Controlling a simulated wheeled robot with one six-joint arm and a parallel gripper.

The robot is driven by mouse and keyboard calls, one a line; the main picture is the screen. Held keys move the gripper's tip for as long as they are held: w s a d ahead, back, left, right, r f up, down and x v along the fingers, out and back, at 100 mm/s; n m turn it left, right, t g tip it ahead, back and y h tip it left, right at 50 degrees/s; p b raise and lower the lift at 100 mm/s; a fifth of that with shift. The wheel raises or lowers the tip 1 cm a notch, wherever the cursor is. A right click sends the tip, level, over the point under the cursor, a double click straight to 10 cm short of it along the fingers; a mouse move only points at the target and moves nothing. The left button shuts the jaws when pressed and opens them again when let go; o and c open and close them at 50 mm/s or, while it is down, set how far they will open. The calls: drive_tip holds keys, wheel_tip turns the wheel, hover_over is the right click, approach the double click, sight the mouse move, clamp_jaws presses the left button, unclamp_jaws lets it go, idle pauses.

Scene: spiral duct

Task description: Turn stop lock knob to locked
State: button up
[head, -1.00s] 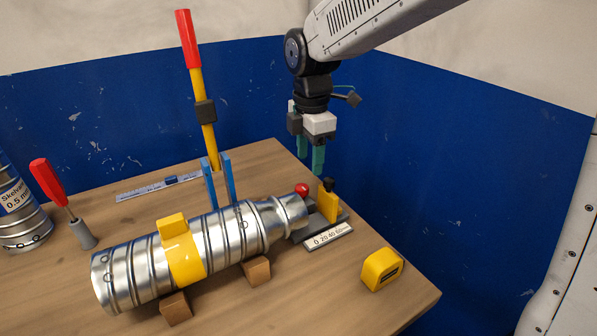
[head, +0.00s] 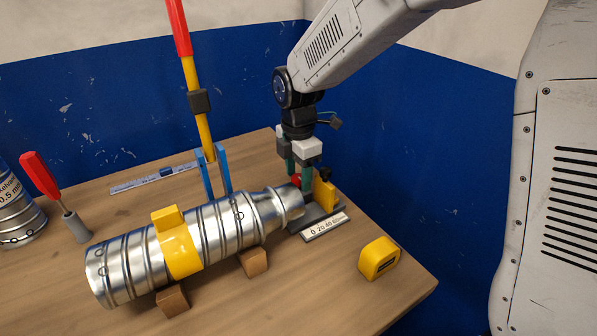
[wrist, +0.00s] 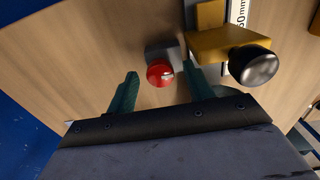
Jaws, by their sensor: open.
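A round red knob (wrist: 160,72) sits on a grey block in the wrist view, a white mark on its side. It shows partly in the head view (head: 297,180), beside the duct's narrow end. A yellow upright block (head: 324,194) with a black knob (wrist: 253,66) stands to its right. No label tells which is the stop lock knob. My gripper (wrist: 161,76) is open, pointing down, its green fingers either side of the red knob in the wrist view. I cannot tell whether they touch it.
The spiral duct (head: 215,227) with a yellow clamp (head: 178,243) lies on wooden blocks, left of my gripper. A scale plate (head: 325,228) lies in front of the yellow block. A yellow tape measure (head: 379,258) sits near the right edge. A tall red-handled lever (head: 190,70) rises behind the duct.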

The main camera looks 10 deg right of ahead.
drive_tip(key=c, duration=1)
drive_tip(key=shift+m, duration=0.4)
drive_tip(key=m, duration=0.7)
drive_tip(key=shift+m, duration=0.3)
drive_tip(key=m, duration=0.4)
drive_tip(key=shift+m, duration=2.2)
